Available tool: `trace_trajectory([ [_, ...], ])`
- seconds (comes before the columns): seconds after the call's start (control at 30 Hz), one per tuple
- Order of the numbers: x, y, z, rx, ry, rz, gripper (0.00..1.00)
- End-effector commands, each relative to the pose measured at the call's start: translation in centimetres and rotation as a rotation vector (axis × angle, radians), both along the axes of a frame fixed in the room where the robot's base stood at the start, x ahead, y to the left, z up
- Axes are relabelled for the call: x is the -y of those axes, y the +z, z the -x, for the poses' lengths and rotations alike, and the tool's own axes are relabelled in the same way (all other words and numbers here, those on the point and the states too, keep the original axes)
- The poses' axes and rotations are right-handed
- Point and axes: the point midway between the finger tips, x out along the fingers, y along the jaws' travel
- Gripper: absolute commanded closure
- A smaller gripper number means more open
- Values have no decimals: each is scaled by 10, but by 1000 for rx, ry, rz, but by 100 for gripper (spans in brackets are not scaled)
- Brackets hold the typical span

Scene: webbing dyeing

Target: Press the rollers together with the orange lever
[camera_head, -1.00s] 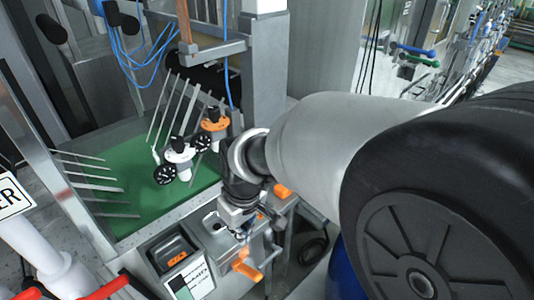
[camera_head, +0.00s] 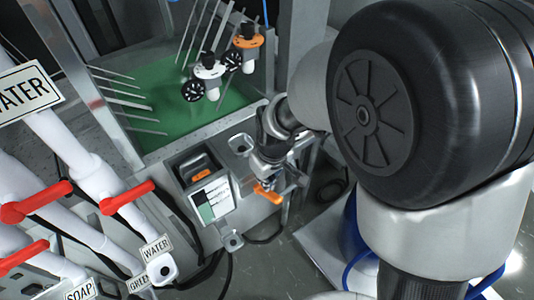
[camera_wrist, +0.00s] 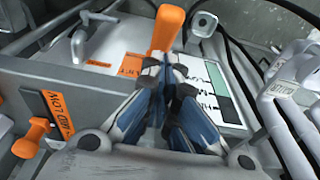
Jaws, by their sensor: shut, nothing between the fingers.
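An orange lever (camera_head: 268,193) stands out from the front of the grey metal control box, below my gripper (camera_head: 268,178). In the wrist view the orange handle (camera_wrist: 167,28) lies just beyond the shut fingertips (camera_wrist: 164,62). The fingers hold nothing, and I cannot tell whether they touch the handle. A second orange handle (camera_wrist: 30,138) sits on the same machine at the left of the wrist view. The rollers cannot be made out clearly in these frames.
White pipes with red valve handles (camera_head: 128,197) and WATER signs (camera_head: 28,87) fill the left side. White and orange fittings with black handwheels (camera_head: 207,75) stand over a green tank floor (camera_head: 170,95). A panel with an orange switch (camera_head: 196,174) is left of the lever.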

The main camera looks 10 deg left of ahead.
Motion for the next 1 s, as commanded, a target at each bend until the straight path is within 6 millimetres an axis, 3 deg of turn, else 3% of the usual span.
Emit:
trace_trajectory([
  [0.17,5,-9,4,0,0,0,100],
  [1.0,8,-13,7,0,0,0,100],
])
